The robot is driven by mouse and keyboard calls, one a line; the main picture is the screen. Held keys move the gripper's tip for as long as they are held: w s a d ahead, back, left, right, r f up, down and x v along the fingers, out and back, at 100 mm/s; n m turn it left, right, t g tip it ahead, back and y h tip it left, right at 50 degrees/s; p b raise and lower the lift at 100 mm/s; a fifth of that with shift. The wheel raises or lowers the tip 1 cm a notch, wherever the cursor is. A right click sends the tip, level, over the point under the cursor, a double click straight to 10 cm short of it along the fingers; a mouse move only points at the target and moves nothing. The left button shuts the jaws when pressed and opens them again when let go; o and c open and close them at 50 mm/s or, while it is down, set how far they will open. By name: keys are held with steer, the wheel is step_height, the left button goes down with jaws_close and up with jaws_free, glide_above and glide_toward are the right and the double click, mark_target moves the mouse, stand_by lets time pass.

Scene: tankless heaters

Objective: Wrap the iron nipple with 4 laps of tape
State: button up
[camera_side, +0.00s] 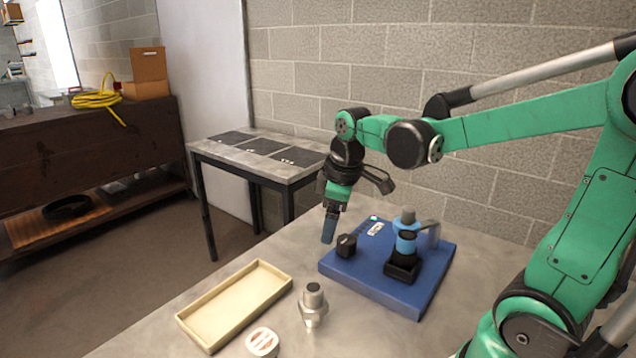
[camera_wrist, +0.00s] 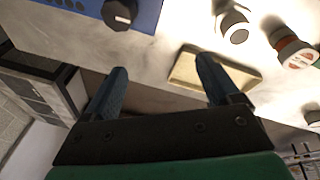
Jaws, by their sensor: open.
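My gripper (camera_side: 329,228) hangs over the far left corner of the blue base, pointing down, with nothing seen in it. In the wrist view its two blue fingers (camera_wrist: 162,82) stand apart. A grey metal fitting with a threaded top and hex (camera_side: 313,303), apparently the iron nipple, stands upright on the table in front of the base. It seems to show from above in the wrist view (camera_wrist: 235,28). A white roll with red marks (camera_side: 262,342), probably the tape, lies near the front edge; a white and red round thing (camera_wrist: 293,50) in the wrist view looks like it.
The blue base (camera_side: 378,292) carries a black knob (camera_side: 346,246) and a blue cylinder (camera_side: 406,241) in a black holder. A shallow cream tray (camera_side: 236,305) lies empty on the left. A side table (camera_side: 258,155) stands behind.

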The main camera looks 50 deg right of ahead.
mark_target(347, 239)
steer(key=d+f+n, duration=0.1)
steer(key=d, duration=0.1)
steer(key=d+f+n+g, duration=0.1)
steer(key=d, duration=0.1)
steer(key=d+f+n+g, duration=0.1)
steer(key=d, duration=0.1)
steer(key=shift+w+d+y, duration=0.15)
steer(key=shift+w+y, duration=0.25)
steer(key=shift+d+f+n+g, duration=0.15)
steer(key=shift+f+n+g, duration=0.1)
steer(key=shift+n+g, duration=0.05)
steer(key=shift+f, duration=2.7)
jaws_close()
